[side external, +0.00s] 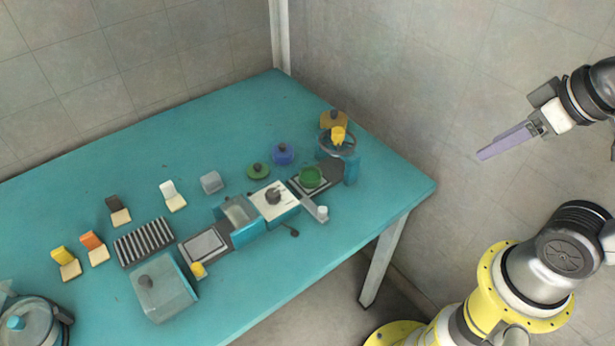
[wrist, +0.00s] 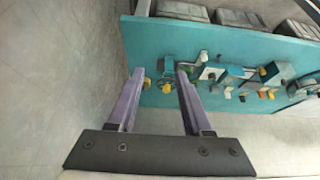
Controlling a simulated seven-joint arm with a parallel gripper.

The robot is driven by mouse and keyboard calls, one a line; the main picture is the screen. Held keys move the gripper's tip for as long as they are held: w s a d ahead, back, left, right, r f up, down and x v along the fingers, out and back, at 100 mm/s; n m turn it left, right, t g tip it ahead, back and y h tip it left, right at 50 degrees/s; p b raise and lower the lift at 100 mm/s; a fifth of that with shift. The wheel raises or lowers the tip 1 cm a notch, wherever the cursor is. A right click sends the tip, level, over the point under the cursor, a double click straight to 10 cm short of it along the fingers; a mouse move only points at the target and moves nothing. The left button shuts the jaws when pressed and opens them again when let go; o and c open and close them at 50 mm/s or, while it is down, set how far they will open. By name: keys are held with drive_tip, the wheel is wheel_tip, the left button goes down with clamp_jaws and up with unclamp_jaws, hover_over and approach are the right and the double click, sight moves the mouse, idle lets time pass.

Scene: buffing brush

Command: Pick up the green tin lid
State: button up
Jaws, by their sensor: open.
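The green tin lid (side external: 258,171) is a flat green disc with a dark knob, lying on the teal table near its middle in the side external view. A green round tin (side external: 311,177) sits to its right on a dark plate of the machine. My gripper (side external: 486,152) is high up at the right, off the table's edge and well away from the lid. In the wrist view its two purple fingers (wrist: 160,74) are apart with nothing between them. The lid is too small to pick out for certain in the wrist view.
A blue lid (side external: 283,153) lies close behind the green lid. A machine with a grey-white block (side external: 274,199) stands in front of it, and a clear block (side external: 211,182) to its left. Brushes, a ribbed rack (side external: 144,243) and a clear box (side external: 163,288) fill the left.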

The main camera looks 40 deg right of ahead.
drive_tip(key=shift+o, duration=0.3)
drive_tip(key=o, duration=0.7)
drive_tip(key=shift+o, duration=0.2)
